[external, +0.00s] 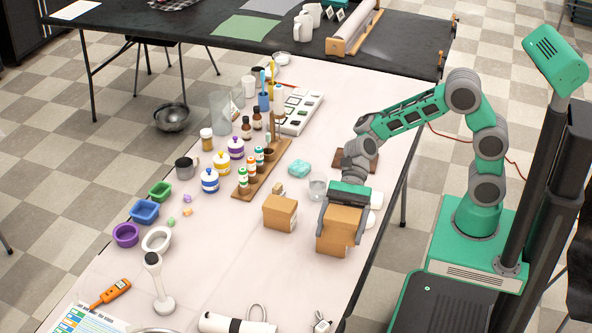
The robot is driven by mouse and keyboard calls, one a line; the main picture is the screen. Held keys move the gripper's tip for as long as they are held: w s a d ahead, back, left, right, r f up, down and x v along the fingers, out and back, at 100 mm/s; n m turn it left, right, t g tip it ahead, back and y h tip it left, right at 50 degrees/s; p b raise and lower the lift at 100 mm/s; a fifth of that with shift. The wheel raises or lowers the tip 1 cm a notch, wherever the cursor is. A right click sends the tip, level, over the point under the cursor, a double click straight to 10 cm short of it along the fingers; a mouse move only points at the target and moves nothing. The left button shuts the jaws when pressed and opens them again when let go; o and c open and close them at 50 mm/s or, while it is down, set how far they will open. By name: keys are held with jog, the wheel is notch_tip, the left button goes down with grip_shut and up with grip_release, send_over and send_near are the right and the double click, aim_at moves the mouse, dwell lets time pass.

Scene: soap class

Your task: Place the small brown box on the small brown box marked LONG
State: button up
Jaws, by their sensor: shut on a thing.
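My gripper (341,232) is shut on a brown box (336,245), with one finger on each side of it, near the right edge of the white table. I cannot tell whether this box touches the table or is held just above it. A second brown box (279,213) stands on the table to the left, apart from the held one. A small mark shows on its side, but it is too small to read, so I cannot tell which box says LONG.
A glass (317,187) and a teal lump (299,168) stand behind the boxes. A wooden rack with bottles (258,178) is further left. A white cylinder (235,325) lies at the front.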

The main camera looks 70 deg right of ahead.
jog(key=w+d+r+m+t+p, duration=0.2)
jog(key=w+d+r+t+p, duration=0.1)
jog(key=d+r+p, duration=0.4)
jog(key=w+d+r+m+t+p, duration=0.25)
jog(key=d+r, duration=0.25)
jog(key=d, duration=0.3)
jog(key=s+f+n+g+p, duration=0.1)
jog(key=s+f+n+g, duration=0.25)
jog(key=s, duration=0.95)
jog(key=shift+g, duration=0.4)
jog(key=w+a+f, duration=0.2)
jog(key=w+f, duration=0.1)
jog(key=w, duration=0.1)
jog(key=w+a+f, duration=0.3)
jog(key=w+a+f+b, duration=0.1)
jog(key=w+a+f, duration=0.1)
jog(key=w+f, duration=0.1)
jog(key=shift+w+a+f, duration=0.1)
jog(key=shift+w+a, duration=0.25)
jog(key=shift+w, duration=0.5)
jog(key=f, duration=0.3)
jog(key=shift+w+a+f, duration=0.1)
jog(key=shift+w+f, duration=0.1)
jog(key=shift+f, duration=0.05)
